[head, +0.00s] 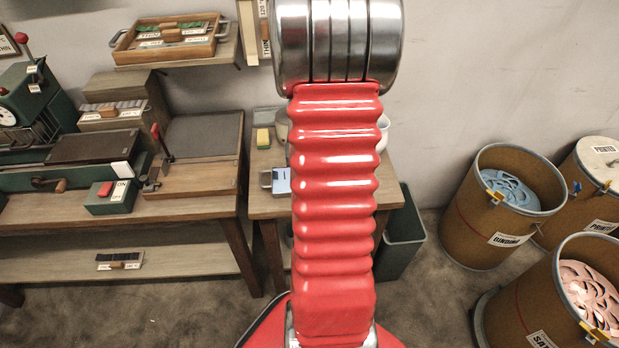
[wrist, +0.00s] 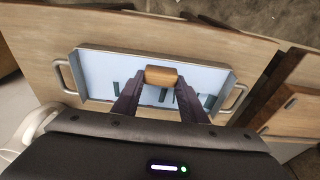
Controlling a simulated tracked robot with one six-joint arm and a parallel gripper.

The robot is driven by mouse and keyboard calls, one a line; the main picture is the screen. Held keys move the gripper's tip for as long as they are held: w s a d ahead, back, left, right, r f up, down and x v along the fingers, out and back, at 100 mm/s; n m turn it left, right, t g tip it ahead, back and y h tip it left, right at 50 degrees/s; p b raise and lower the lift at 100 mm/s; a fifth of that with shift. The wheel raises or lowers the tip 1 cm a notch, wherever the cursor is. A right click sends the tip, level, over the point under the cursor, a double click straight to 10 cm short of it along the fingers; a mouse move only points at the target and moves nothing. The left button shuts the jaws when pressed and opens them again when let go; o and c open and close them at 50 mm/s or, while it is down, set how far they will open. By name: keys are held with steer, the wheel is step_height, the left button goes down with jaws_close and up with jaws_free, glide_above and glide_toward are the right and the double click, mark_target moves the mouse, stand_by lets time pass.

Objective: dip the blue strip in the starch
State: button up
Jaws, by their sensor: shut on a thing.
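My gripper (wrist: 160,84) is shut on a small wooden block (wrist: 161,75) in the wrist view. The block is held over a shallow metal tray (wrist: 233,90) with a handle at each end. The tray's inside is pale blue, with several dark teal marks; I cannot tell if they are strips, lettering or reflections. Whether anything hangs below the block is hidden, and I cannot make out a separate blue strip. In the head view part of the tray (head: 267,178) shows left of my arm, which hides the rest and my gripper.
The tray stands on a wooden table (head: 262,205). A yellow and green block (head: 263,138) and a white bowl (head: 384,131) are on that table. A workbench (head: 190,211) with machines is at left. A dark bin (head: 402,235) and several drums (head: 500,195) stand at right.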

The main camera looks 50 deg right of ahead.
steer(key=shift+r, duration=0.15)
steer(key=shift+r, duration=2.85)
stand_by(0.9)
steer(key=shift+r, duration=2.5)
steer(key=shift+w, duration=0.1)
